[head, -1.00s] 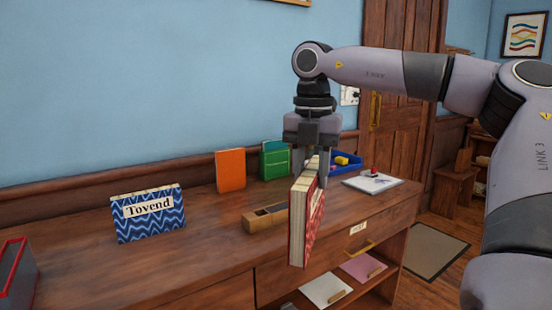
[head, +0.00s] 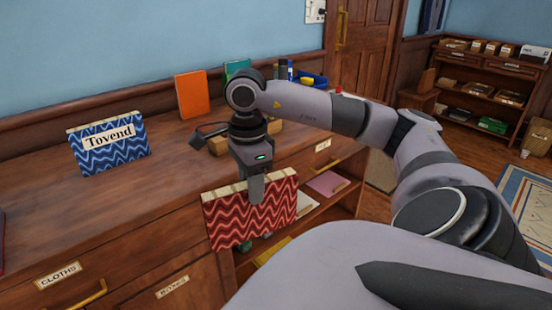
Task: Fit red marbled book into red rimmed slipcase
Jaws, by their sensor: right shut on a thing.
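The red marbled book (head: 230,222) has wavy red stripes on its cover and cream page edges along its top. My right gripper (head: 256,189) is shut on its upper edge from above. The book hangs upright in front of the counter's front edge, with its broad cover facing me. A thin reddish and dark sliver (head: 2,240) at the left picture edge appears to be the red rimmed slipcase; nearly all of it is out of view. My left gripper is not in view.
Orange (head: 192,95) and green (head: 238,68) books stand at the back, near a blue tray (head: 314,82). The counter's left front is clear. Open shelves lie below the held book.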

